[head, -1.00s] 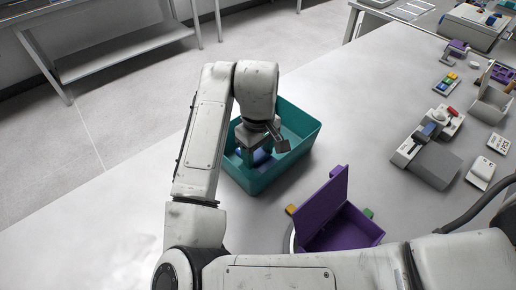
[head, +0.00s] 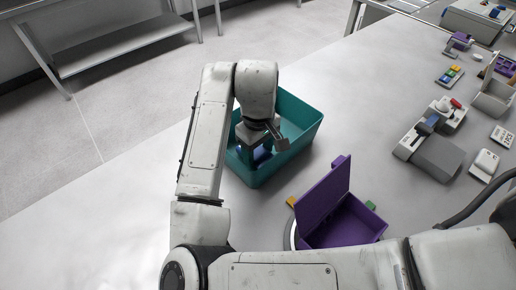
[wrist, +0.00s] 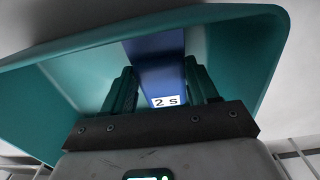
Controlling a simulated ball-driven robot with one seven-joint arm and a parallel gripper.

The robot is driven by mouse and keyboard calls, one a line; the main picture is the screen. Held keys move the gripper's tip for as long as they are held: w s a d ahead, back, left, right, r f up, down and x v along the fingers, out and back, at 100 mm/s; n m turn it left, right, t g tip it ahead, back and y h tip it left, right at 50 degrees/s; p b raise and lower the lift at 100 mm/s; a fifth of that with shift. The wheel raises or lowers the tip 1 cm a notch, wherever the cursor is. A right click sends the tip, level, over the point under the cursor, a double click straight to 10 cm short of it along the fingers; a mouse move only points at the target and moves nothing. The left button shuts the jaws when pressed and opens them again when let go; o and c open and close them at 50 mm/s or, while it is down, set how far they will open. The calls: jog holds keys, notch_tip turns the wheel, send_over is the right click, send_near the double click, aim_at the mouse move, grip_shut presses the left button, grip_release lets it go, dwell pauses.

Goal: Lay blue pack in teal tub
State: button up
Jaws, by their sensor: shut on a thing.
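The teal tub (head: 300,147) stands on the light table in the head view, and its wall and floor fill much of the wrist view (wrist: 255,50). My gripper (wrist: 163,85) points down into the tub, with its fingers inside the walls. It is shut on the blue pack (wrist: 158,58), which carries a white label reading "2 S" between the fingers. In the head view only a small part of the blue pack (head: 262,152) shows below my wrist. I cannot tell whether the pack touches the tub floor.
An open purple box (head: 345,228) with its lid raised stands right of the tub, with a yellow block (head: 291,202) and a green block (head: 370,205) beside it. A grey device (head: 436,155) and other items lie far right. The table left of the tub is clear.

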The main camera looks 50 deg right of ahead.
aim_at(260, 154)
jog(key=shift+s+r+p, duration=0.3)
jog(key=shift+s+p, duration=0.05)
jog(key=shift+p, duration=0.2)
jog(key=shift+f, duration=0.4)
dwell(1.1)
jog(key=o, duration=1.8)
jog(key=shift+r+p, duration=6.6)
jog(key=shift+r, duration=1.4)
